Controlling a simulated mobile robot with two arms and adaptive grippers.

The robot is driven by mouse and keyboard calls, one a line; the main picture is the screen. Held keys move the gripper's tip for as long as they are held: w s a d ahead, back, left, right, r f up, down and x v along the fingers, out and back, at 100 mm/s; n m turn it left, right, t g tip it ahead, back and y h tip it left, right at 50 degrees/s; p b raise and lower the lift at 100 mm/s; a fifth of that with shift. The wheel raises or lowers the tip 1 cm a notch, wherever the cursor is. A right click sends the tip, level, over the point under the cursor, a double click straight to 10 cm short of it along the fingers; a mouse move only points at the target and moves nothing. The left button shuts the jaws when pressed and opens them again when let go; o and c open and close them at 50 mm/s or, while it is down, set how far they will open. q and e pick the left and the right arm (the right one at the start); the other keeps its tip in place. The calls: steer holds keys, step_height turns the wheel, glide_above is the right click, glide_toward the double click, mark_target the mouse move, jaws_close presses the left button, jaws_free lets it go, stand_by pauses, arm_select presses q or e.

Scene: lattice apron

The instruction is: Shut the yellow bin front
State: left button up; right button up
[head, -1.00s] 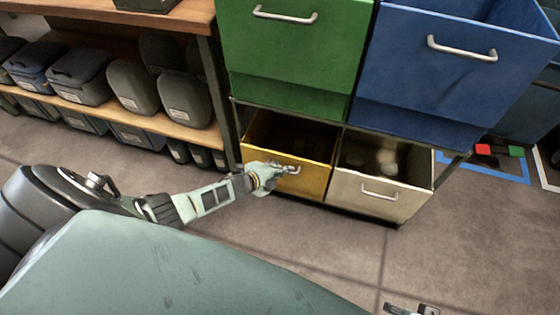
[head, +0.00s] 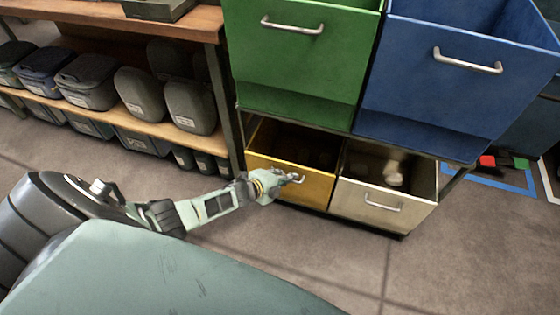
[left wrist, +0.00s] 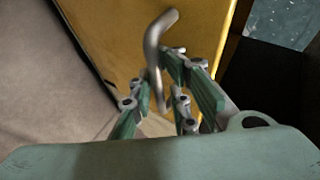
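The yellow bin front (head: 312,188) is at the lower left of the bin rack and stands out from it, so the bin's dark inside shows over its top rim. Dark shapes lie inside, too dim to name. Its metal handle (left wrist: 158,38) runs down between my fingers in the left wrist view. My left gripper (head: 284,180) is at the yellow front, its fingers (left wrist: 156,78) drawn in around the handle on both sides. The handle's lower end is partly hidden by the fingers. My right gripper is not in view.
A cream bin (head: 375,203) beside the yellow one also stands open, with pale items inside. A green bin (head: 300,60) and a blue bin (head: 440,85) jut out above. A shelf (head: 150,135) with grey containers stands left. The floor (head: 300,255) in front is clear.

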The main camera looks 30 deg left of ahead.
arm_select(q)
steer(key=v, duration=1.2)
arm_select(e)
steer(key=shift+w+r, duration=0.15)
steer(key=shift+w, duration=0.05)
arm_select(q)
steer(key=shift+w, duration=0.1)
